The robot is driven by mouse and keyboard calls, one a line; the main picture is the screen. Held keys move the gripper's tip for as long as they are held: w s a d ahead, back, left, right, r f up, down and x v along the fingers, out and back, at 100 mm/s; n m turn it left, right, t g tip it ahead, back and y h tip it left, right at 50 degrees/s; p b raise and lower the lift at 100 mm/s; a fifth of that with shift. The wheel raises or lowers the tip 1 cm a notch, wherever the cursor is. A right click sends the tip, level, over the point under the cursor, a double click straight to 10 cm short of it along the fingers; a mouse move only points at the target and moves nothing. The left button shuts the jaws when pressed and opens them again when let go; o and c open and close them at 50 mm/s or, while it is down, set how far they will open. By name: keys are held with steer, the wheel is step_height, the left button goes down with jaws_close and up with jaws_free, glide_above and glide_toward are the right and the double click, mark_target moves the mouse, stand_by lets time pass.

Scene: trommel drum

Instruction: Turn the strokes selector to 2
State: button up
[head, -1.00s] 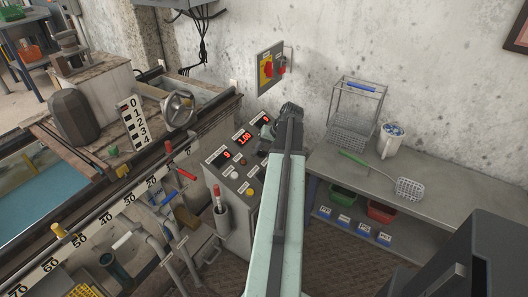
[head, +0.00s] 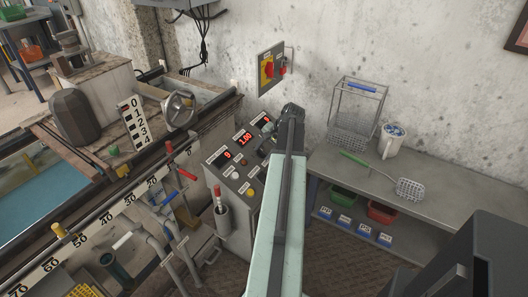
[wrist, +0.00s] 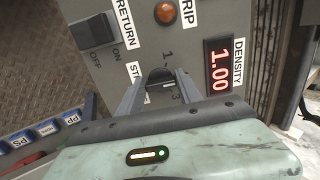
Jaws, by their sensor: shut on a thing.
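The strokes selector (wrist: 160,77) is a dark knob on the grey control panel (wrist: 92,64). In the wrist view, my gripper (wrist: 160,84) is shut on it, with one finger on each side. A "1" shows above the knob and a "3" at its lower right. The "2" and most of the strokes label are hidden by the knob and fingers. I cannot clearly tell which number the knob points to.
The density display (wrist: 218,66) reads 1.00, right of the selector. An ON/OFF switch (wrist: 92,30) is at the left, and an orange trip lamp (wrist: 165,12) is above. In the head view, a bench (head: 450,192) with a wire basket (head: 353,115) stands right of my arm.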

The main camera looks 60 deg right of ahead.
steer(key=shift+s, duration=0.1)
steer(key=o, duration=1.4)
steer(key=p+v, duration=0.7)
steer(key=shift+s+r, duration=0.15)
steer(key=shift+r, duration=0.2)
steer(key=shift+s+f, duration=0.1)
